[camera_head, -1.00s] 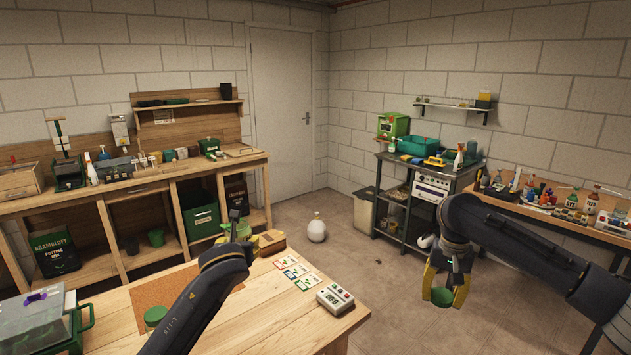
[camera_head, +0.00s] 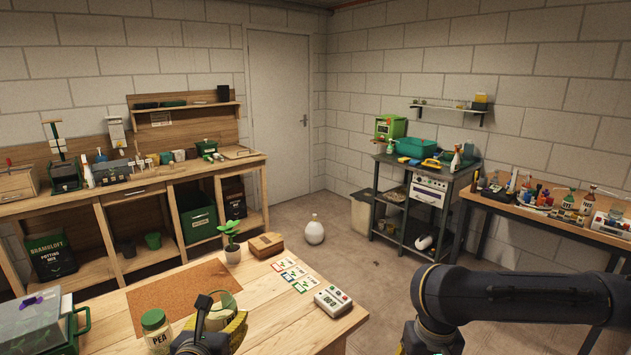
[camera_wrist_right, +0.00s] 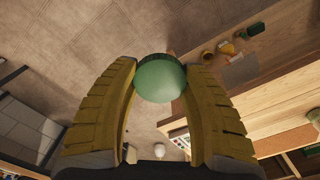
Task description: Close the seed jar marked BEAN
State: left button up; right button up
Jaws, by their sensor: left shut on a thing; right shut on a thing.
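My left gripper (camera_head: 218,325) is low at the front of the wooden table, shut on an open glass jar (camera_head: 222,303). The gripper covers much of this jar, and no label on it can be read. A second jar (camera_head: 157,330), marked PEA, stands to its left with a green lid on. My right gripper (camera_wrist_right: 160,72) is shut on a round green lid (camera_wrist_right: 160,80), held between its yellow fingertips in the right wrist view. In the head view the right gripper (camera_head: 428,338) is cut off at the bottom edge and its lid is out of sight.
A potted seedling (camera_head: 231,245), a brown wooden block (camera_head: 266,245), seed cards (camera_head: 294,274) and a white digital device (camera_head: 333,300) stand on the table (camera_head: 280,325). A brown mat (camera_head: 178,287) lies behind the jars. A clear green-framed box (camera_head: 35,322) is at the left.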

pick_arm(q)
jog(key=shift+s+f, duration=0.2)
jog(key=shift+f, duration=0.25)
pick_arm(e)
jog(key=shift+w+r, duration=0.15)
jog(key=shift+r, duration=0.05)
pick_arm(q)
jog(key=d+f+m+g+h, duration=0.3)
jog(key=d+m+h, duration=0.5)
jog(key=d, duration=0.7)
jog(key=shift+s+f+h, duration=0.4)
jog(key=shift+f, duration=0.3)
pick_arm(e)
jog(key=shift+w+r, duration=0.1)
jog(key=shift+w+a+r, duration=0.1)
jog(key=shift+w+r, duration=0.05)
jog(key=shift+r, duration=0.05)
jog(key=w+a+r, duration=0.4)
jog(key=a+r, duration=0.3)
jog(key=a, duration=0.5)
jog(key=w+a+r, duration=0.4)
jog(key=a+r, duration=0.3)
jog(key=a, duration=0.6)
jog(key=shift+a+r+n, duration=0.2)
jog(key=shift+n, duration=0.1)
